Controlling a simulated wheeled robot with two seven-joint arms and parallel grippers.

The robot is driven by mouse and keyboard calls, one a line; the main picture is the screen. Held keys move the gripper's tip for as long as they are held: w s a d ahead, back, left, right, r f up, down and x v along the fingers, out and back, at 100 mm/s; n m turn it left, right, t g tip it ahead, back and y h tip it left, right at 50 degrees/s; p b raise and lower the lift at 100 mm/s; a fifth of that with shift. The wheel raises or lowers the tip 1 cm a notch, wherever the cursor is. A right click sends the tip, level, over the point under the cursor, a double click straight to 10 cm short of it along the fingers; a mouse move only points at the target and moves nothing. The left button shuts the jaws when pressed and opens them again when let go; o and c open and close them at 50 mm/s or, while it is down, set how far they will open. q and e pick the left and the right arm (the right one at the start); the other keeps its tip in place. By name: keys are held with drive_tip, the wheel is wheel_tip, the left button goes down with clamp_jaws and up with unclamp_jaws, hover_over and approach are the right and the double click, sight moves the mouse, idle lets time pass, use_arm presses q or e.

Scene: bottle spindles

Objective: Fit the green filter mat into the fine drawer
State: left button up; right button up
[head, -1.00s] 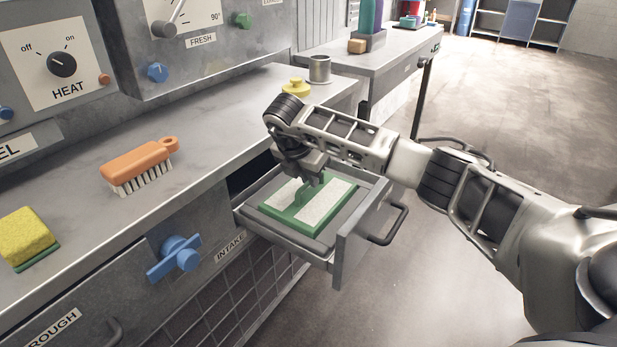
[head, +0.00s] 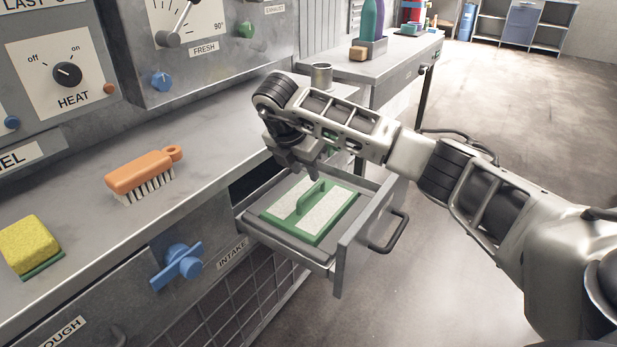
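The green filter mat (head: 338,214), with two pale panels and a green upright handle, lies inside the open grey drawer (head: 347,255). It looks flat, with its edges close to the drawer walls; I cannot tell whether it is fully seated. No label shows on this drawer. My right gripper (head: 299,172) is above the rear part of the mat, clear of the handle. Its fingers look apart, with nothing between them. My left gripper is out of view.
The drawer's bar handle (head: 388,232) sticks out at the right. On the counter (head: 215,140) are an orange brush (head: 142,172), a yellow sponge (head: 28,243) and a metal cup (head: 321,75). A blue valve knob (head: 178,265) juts from the cabinet front.

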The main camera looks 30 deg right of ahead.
drive_tip(key=v, duration=0.5)
drive_tip(key=shift+a+r, duration=0.15)
drive_tip(key=shift+r, duration=0.2)
